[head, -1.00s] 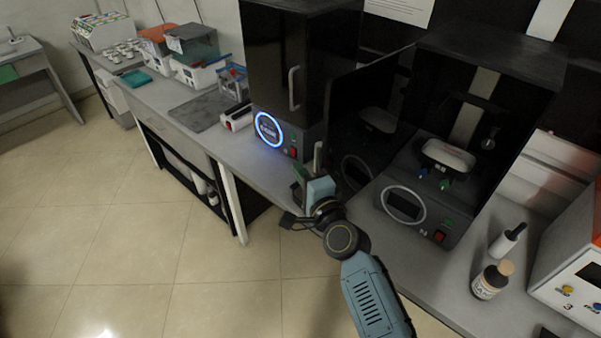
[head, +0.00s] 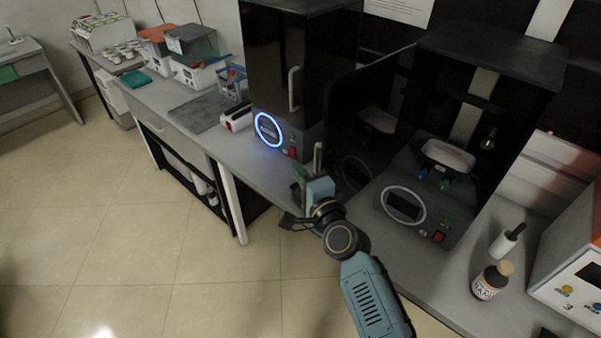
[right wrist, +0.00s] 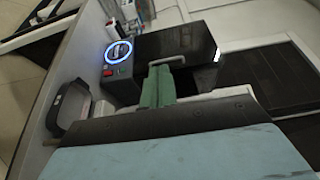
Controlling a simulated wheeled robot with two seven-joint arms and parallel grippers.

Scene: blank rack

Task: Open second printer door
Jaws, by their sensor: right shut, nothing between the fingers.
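Two black printers stand on the bench. The left printer (head: 290,75) has its door shut, with an upright handle (head: 294,90) and a lit blue ring; it also shows in the right wrist view (right wrist: 190,42). The right printer (head: 450,140) has its door (head: 375,110) swung open to the left, showing a tray inside. My right gripper (head: 299,174) is shut and empty, in front of the bench edge near the open door's handle (head: 318,158). In the right wrist view its green fingers (right wrist: 158,84) appear just below the left printer's handle. My left gripper is out of view.
A brown-capped bottle (head: 491,281), a white container (head: 505,240) and a red-and-white device (head: 575,265) stand at the right. Boxes and small instruments line the bench at the far left. The floor in front of the bench is clear.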

